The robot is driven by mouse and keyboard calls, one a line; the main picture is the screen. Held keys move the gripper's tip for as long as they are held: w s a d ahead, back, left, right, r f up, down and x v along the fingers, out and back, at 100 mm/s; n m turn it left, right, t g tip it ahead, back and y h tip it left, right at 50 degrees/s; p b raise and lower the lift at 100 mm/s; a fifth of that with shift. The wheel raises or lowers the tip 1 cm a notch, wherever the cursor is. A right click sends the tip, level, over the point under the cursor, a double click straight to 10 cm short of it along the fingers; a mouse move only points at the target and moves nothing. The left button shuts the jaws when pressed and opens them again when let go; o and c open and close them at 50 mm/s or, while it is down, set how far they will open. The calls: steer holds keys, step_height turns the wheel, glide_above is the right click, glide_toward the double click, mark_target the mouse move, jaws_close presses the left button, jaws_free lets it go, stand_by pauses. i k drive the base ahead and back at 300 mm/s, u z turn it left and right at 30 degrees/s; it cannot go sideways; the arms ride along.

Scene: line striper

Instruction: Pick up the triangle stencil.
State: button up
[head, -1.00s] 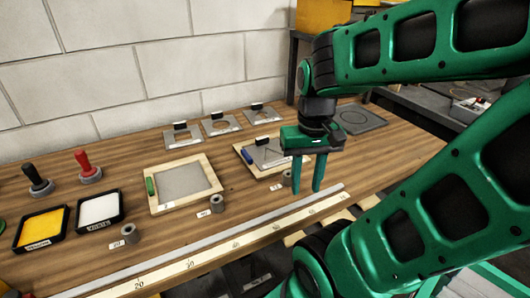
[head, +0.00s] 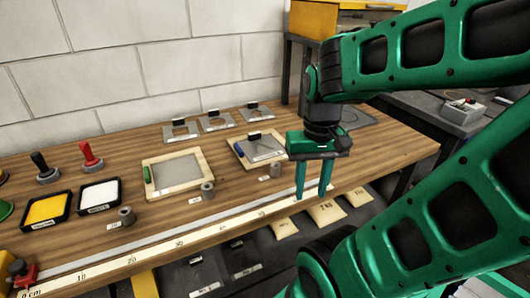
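Several flat grey stencils with black grip blocks show in the head view. Three stand in a row at the back of the bench: the left one (head: 181,132), the middle one (head: 216,124) and the right one (head: 257,113). Another stencil (head: 262,149) lies on the right wooden-framed board (head: 239,153). The cut-outs are too small to tell surely which is the triangle. My gripper (head: 312,194) points down with its two green fingers apart and nothing between them. It is right of the right board, near the bench's front edge, apart from every stencil.
A left framed board (head: 152,176), yellow (head: 44,209) and white (head: 98,195) trays, and red (head: 91,158) and black (head: 42,168) handled tools stand left. Small grey cylinders and a long ruler (head: 160,250) lie along the front. A dark mat (head: 355,117) is behind my gripper.

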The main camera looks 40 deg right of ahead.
mark_target(248, 147)
steer(key=u, duration=0.05)
steer(key=k, duration=0.25)
steer(key=u, duration=1.65)
steer(key=k, duration=0.95)
steer(key=z, duration=1.8)
steer(key=i, duration=1)
steer(key=u, duration=0.05)
